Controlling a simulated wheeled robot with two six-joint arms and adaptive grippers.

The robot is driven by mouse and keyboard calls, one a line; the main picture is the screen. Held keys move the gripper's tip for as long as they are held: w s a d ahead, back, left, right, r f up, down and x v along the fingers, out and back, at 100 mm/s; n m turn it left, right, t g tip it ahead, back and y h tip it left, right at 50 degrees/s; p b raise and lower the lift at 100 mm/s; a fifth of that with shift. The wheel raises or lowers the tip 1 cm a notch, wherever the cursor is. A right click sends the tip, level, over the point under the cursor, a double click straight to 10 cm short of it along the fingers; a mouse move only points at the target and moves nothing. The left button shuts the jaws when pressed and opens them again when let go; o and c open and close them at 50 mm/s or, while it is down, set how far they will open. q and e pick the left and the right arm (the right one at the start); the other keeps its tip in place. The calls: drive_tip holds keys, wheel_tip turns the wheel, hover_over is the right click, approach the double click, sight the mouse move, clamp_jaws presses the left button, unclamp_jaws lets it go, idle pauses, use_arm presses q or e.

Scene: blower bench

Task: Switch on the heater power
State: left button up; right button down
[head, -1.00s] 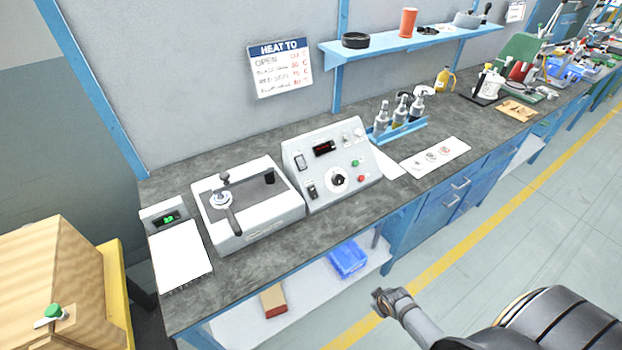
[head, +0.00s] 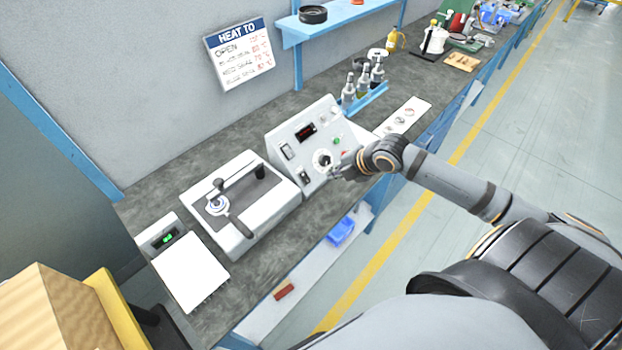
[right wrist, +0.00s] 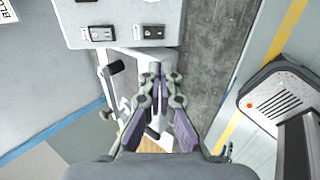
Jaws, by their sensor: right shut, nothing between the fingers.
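The light grey control box (head: 284,133) stands on the bench with a sloped front. Its front has a dark display (head: 305,131), an upper rocker switch (head: 287,152), a lower rocker switch (head: 304,175), a black knob (head: 322,158) and a green button (head: 336,140). The labels are too small to read. My right gripper (head: 333,172) is shut and empty, just in front of the box's lower right part. In the right wrist view the shut fingers (right wrist: 158,70) point toward the box (right wrist: 125,10), apart from its two dark switches (right wrist: 102,33) (right wrist: 153,32). My left gripper is not in view.
A white device with a lever (head: 240,228) stands left of the box, and a scale-like unit with a green display (head: 165,238) is farther left. A blue rack of bottles (head: 366,98) and a white card (head: 403,117) lie to the right. The bench front is clear.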

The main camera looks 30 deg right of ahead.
approach(308, 182)
drive_tip(key=x, duration=0.6)
drive_tip(key=shift+w+a+f+p, duration=0.1)
drive_tip(key=shift+w+f+p, duration=0.2)
drive_tip(key=shift+p, duration=0.1)
drive_tip(key=shift+f, duration=0.1)
drive_tip(key=shift+w+f+b, duration=0.15)
drive_tip(key=shift+f+b, duration=0.2)
drive_tip(key=shift+b, duration=0.25)
drive_tip(key=shift+r+p, duration=0.8)
drive_tip(key=shift+r, duration=0.15)
